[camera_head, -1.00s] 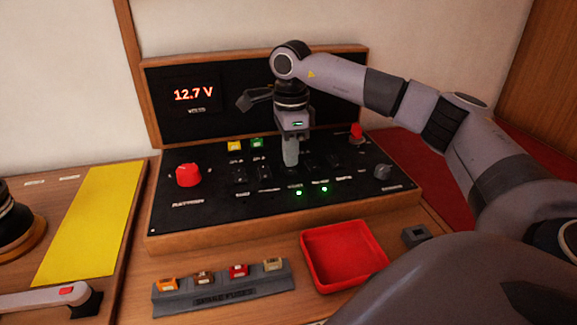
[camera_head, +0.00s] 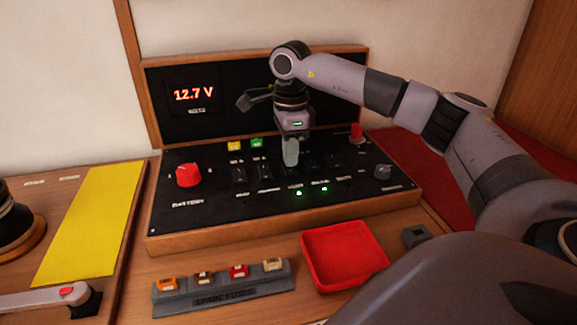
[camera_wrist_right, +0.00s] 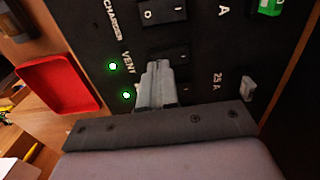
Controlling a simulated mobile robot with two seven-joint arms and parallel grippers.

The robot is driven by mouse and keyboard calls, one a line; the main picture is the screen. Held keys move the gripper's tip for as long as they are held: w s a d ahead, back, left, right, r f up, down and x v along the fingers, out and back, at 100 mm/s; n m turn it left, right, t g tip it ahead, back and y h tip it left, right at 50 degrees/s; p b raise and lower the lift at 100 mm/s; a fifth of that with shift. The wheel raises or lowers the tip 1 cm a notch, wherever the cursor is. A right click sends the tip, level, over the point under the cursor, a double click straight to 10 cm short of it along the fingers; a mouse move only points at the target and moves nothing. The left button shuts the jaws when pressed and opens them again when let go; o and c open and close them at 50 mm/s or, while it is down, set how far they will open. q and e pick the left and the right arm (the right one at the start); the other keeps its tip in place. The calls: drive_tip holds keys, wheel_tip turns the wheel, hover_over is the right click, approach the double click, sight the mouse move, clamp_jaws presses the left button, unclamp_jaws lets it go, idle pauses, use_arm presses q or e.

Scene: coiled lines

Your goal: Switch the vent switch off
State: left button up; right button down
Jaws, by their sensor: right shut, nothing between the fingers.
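The vent switch (camera_wrist_right: 178,56) is a black rocker beside the white VENT label in the right wrist view. Two green lights (camera_wrist_right: 113,66) glow near that label. My right gripper (camera_wrist_right: 158,66) is shut and empty, with its fingertips at the near edge of the vent switch. I cannot tell whether they touch it. In the head view my right gripper (camera_head: 290,163) points down over the middle of the black switch panel (camera_head: 220,205) and hides part of the switch row. My left gripper is not in view.
The panel has a red battery knob (camera_head: 188,175), a small red switch (camera_head: 356,132) and a grey knob (camera_head: 382,172). A display (camera_head: 194,95) reads 12.7 V. A red tray (camera_head: 345,284) and a fuse holder (camera_head: 225,297) lie in front. A yellow sheet (camera_head: 88,225) is at left.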

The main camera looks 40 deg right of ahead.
sight(290, 170)
drive_tip(key=shift+f+b, duration=0.5)
drive_tip(key=shift+f, duration=0.45)
idle(0.7)
wheel_tip(290, 170, up, 7)
drive_tip(key=p, duration=0.6)
drive_tip(key=shift+r+p, duration=0.1)
drive_tip(key=shift+p, duration=0.2)
idle(0.5)
